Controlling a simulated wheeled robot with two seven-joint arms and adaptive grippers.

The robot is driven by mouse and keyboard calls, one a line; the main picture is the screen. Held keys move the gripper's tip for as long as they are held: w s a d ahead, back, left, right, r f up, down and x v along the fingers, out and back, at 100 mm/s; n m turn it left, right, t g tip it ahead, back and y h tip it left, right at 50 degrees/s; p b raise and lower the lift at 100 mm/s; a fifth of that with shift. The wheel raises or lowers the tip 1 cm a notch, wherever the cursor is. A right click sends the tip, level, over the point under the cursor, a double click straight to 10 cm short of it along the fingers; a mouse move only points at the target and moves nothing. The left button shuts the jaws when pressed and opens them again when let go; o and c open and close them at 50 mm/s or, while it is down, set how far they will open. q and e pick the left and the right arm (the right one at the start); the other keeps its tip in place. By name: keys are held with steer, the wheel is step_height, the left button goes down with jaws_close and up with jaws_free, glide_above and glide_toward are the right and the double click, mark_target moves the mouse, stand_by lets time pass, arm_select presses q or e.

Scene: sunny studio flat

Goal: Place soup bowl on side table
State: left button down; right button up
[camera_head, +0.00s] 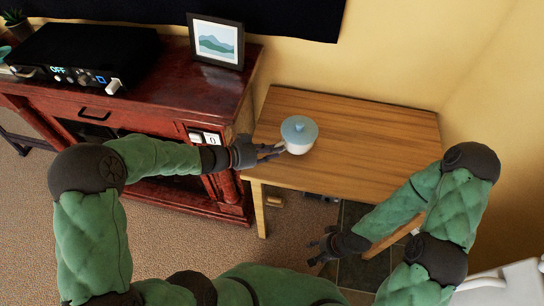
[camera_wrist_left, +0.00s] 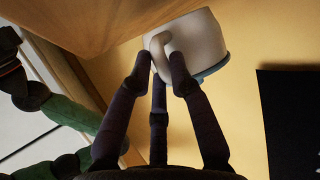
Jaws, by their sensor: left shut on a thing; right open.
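The soup bowl (camera_head: 297,145) is white with a pale blue lid. It is upright at the left part of the wooden side table (camera_head: 370,135), near the front edge. The frames do not clearly show whether its base touches the top. My left gripper (camera_head: 276,152) reaches in from the left and is shut on the bowl's handle. In the left wrist view, the fingers (camera_wrist_left: 163,62) close around the looped handle of the bowl (camera_wrist_left: 200,40), with the wooden top beside it. My right gripper (camera_head: 322,252) is open and empty, low in front of the table.
A dark red cabinet (camera_head: 165,85) stands left of the table, bearing a black device (camera_head: 85,50) and a framed picture (camera_head: 215,42). The table's middle and right are clear. A yellow wall (camera_head: 400,50) is behind. Small items lie on the floor under the table.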

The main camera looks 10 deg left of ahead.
arm_select(q)
step_height(320, 180, down, 3)
steer(key=shift+r+b, duration=0.1)
steer(key=shift+b, duration=0.3)
steer(key=c, duration=1.1)
jaws_free()
steer(key=shift+c, duration=0.2)
steer(key=p+v, duration=0.2)
steer(key=v, duration=1)
steer(key=shift+p, duration=0.3)
